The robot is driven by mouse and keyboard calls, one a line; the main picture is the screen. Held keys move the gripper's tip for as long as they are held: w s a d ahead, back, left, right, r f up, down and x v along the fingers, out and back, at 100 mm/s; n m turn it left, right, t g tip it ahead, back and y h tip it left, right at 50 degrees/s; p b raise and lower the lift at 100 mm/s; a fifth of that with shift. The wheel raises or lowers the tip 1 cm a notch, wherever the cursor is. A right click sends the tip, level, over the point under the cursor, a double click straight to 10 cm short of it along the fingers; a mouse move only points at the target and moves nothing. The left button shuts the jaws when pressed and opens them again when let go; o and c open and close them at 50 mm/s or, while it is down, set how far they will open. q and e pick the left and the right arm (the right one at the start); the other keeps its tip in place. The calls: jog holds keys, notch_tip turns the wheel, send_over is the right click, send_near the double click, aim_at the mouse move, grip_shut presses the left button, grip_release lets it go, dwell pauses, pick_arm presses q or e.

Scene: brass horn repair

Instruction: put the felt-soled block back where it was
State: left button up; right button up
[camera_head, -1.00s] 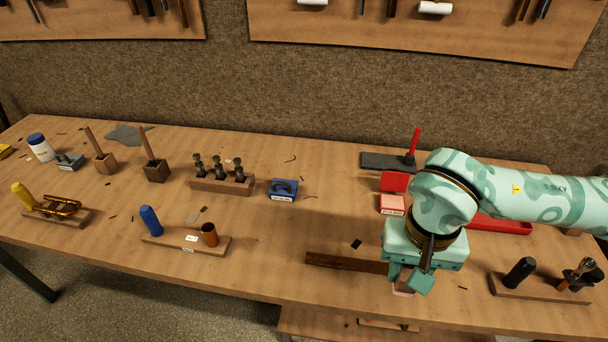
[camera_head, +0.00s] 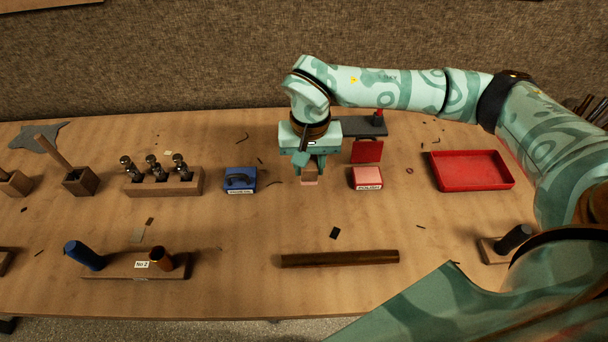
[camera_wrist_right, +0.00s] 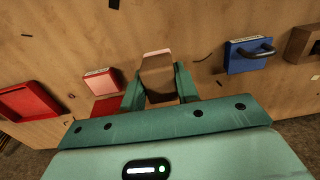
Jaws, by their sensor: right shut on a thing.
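The felt-soled block (camera_head: 309,174) is a small brown wooden block with a pale pinkish sole. It also shows in the right wrist view (camera_wrist_right: 157,72), between the fingers. My right gripper (camera_head: 309,167) is shut on it, pointing down between the blue handled block and the open red box. I cannot tell whether the sole touches the table or is just above it. The fingers hide the block's sides. My left gripper is not in view.
A blue handled block (camera_head: 240,180) stands left of the gripper. A red box with pink contents (camera_head: 367,178) stands right, and a red tray (camera_head: 472,171) farther right. A dark wooden bar (camera_head: 340,258) lies in front. Bare table (camera_head: 270,222) lies between.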

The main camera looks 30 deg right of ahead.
jog(key=w+f, duration=0.1)
jog(key=w+d+f+b, duration=0.1)
jog(key=f, duration=0.1)
jog(key=w+f, duration=0.1)
jog(key=f, duration=0.1)
jog(key=shift+w+d+f+b, duration=0.15)
jog(key=shift+w+d+b, duration=0.05)
jog(key=shift+w+b, duration=0.1)
notch_tip(320, 180, down, 4)
jog(key=shift+r+b, duration=0.25)
jog(key=shift+b, duration=0.45)
jog(key=shift+r, duration=0.15)
jog(key=o, duration=0.9)
notch_tip(320, 180, up, 12)
jog(key=p, duration=0.3)
jog(key=shift+p, duration=0.4)
